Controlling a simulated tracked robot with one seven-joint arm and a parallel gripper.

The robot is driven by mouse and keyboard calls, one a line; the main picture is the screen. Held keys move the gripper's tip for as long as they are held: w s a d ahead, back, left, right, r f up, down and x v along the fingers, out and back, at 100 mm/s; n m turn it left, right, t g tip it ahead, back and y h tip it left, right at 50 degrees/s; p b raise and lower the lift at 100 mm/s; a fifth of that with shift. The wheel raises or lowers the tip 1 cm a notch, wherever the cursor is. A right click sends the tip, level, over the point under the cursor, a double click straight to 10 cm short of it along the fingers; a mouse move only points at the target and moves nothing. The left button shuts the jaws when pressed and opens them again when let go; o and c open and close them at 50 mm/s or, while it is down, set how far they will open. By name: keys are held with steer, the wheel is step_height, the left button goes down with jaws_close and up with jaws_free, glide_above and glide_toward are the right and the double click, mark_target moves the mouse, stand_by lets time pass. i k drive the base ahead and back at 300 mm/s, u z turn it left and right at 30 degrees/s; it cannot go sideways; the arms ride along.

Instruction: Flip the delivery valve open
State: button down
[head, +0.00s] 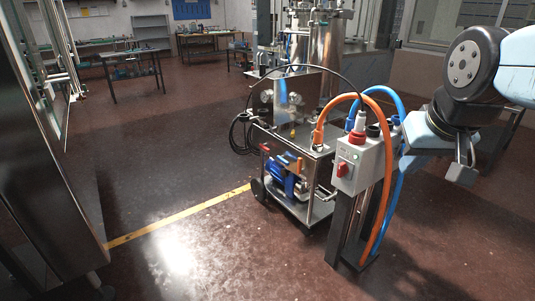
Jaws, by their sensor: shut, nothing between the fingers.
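A wheeled metal cart (322,160) stands in the middle with a blue pump (287,184) on its lower shelf. An orange hose (352,97) joins the cart's top at an orange fitting (318,134). A small red part (265,147) sticks out at the cart's left side, and a small yellow part (292,133) sits on its top. I cannot tell which of these is the delivery valve or how its lever stands. My gripper (462,174) is at the right, pointing down, to the right of the cart and touching nothing visible. It is shut and empty.
A grey control box (362,160) with a red switch (342,169) stands on a post between the cart and my gripper. Blue hose (389,91) and orange hose loop around it. A steel cabinet (45,150) fills the left edge. Floor left of the cart is clear.

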mark_target(299, 169)
steer(key=u, duration=0.45)
steer(key=i, duration=1.95)
steer(key=z, duration=0.8)
steer(key=k, duration=0.85)
steer(key=z, duration=0.2)
steer(key=i, duration=0.95)
steer(key=u, duration=0.1)
